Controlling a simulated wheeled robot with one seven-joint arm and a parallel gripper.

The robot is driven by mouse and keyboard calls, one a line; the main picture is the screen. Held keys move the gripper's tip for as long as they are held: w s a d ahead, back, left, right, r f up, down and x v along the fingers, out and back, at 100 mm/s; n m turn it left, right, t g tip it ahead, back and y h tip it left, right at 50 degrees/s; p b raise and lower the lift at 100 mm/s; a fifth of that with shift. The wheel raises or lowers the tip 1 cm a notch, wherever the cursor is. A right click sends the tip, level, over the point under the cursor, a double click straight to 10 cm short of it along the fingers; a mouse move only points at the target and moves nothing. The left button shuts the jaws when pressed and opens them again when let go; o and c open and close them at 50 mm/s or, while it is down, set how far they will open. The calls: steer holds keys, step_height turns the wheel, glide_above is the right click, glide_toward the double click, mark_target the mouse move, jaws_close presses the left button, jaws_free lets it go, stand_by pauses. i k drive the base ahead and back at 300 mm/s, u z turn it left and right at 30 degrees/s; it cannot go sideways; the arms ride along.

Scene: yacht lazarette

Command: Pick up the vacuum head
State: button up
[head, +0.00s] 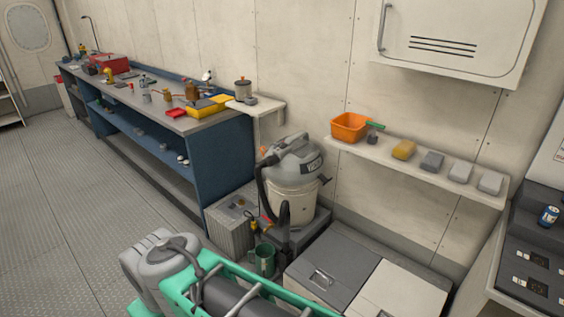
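A shop vacuum stands against the wall in the middle of the head view. Its grey rounded vacuum head (292,155) sits on top of a pale drum (290,198). A black hose (263,185) curves down the left side of the vacuum. A dark upright piece (284,225) stands in front of the drum; I cannot tell whether it is a floor nozzle. My gripper does not show in this view, so I cannot see whether it is open or shut.
A blue workbench (215,150) with tools stands left. A wall shelf (420,168) right of the vacuum holds an orange basin (350,126) and several blocks. A green mug (264,260) stands in front; a grey-lidded locker (330,268) is right. The left floor is open.

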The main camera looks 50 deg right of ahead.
mark_target(301, 163)
steer(key=u, duration=0.05)
steer(key=i, duration=1.9)
steer(key=z, duration=0.5)
steer(key=i, duration=1.15)
steer(key=z, duration=1.65)
steer(key=i, duration=0.9)
steer(key=z, duration=0.9)
